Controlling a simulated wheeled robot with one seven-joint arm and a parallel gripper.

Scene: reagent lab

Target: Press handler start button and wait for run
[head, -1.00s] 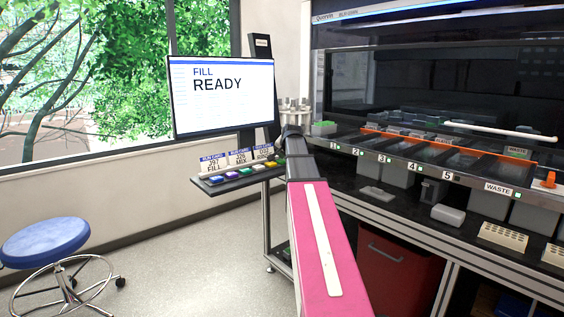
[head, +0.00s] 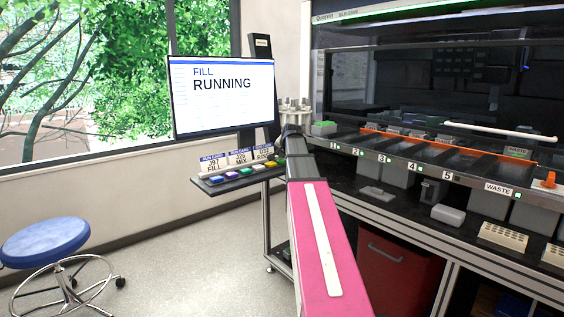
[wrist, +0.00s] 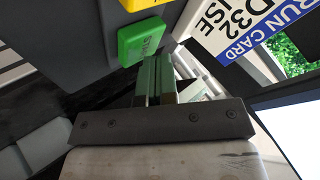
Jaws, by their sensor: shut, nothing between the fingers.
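The screen (head: 222,97) on the stand reads "FILL RUNNING". The green button (wrist: 143,40) sits beside the yellow button (wrist: 140,4) in the wrist view. Both are on the button panel (head: 235,183) below the screen. My gripper (wrist: 158,72) is shut and empty, its fingertips close to the lower edge of the green button. I cannot tell whether they touch it. In the head view my pink arm hides the gripper. The handler (head: 430,75) at the right has a green light strip along its top edge.
Run cards (head: 238,158) stand behind the buttons. The handler's deck (head: 430,152) holds numbered lanes and a waste lane. A blue stool (head: 45,242) stands at the left. A red bin (head: 400,270) is under the bench. The floor between stool and stand is clear.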

